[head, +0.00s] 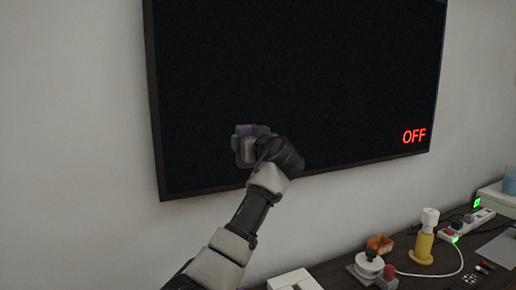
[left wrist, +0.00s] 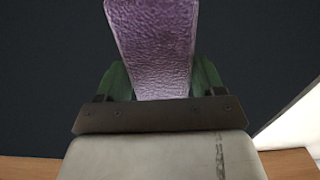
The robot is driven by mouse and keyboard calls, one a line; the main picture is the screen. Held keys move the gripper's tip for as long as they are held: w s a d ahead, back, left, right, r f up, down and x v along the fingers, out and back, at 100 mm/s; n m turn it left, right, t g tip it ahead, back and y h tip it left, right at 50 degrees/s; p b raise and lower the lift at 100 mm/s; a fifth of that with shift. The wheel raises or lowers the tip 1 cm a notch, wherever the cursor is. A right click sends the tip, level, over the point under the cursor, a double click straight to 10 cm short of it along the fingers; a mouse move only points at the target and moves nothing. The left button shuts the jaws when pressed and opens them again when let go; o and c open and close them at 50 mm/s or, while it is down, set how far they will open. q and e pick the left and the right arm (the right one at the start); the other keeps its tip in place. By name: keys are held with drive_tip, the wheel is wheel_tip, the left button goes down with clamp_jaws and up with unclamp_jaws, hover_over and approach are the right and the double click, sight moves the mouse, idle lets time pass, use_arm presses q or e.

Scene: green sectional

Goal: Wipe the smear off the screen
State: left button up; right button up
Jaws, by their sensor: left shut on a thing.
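The screen (head: 300,75) is a large dark wall panel with a thin black frame and red OFF letters at its lower right. My left gripper (head: 246,143) is in front of its lower left part, shut on a purple textured wiping pad (head: 244,131). In the left wrist view the pad (left wrist: 153,45) stands out between the green fingers, with the dark screen (left wrist: 50,60) behind. I cannot tell whether the pad touches the screen. A faint purple-grey patch shows around the gripper; I cannot tell smear from reflection. My right gripper is out of view.
A dark desk below holds a yellow and white bottle-like thing (head: 426,240), an orange box (head: 380,244), a red-topped joystick-like thing (head: 389,272), a power strip (head: 466,225) and a white cable. The wall left of the screen is bare.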

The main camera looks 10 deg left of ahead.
sight(215, 142)
use_arm(q)
drive_tip(key=shift+s+a, duration=0.3)
drive_tip(key=shift+a, duration=0.2)
drive_tip(key=shift+s+a+f+b, duration=0.15)
drive_tip(key=shift+s+a+b, duration=0.4)
drive_tip(key=shift+a+b, duration=0.35)
drive_tip(key=shift+s+a+b, duration=0.35)
drive_tip(key=shift+s+a, duration=0.1)
drive_tip(key=shift+a, duration=0.15)
drive_tip(key=shift+s+a+b, duration=0.45)
drive_tip(key=shift+s+a, duration=0.1)
drive_tip(key=shift+a, duration=0.25)
drive_tip(key=shift+s+a, duration=0.45)
drive_tip(key=shift+a, duration=0.25)
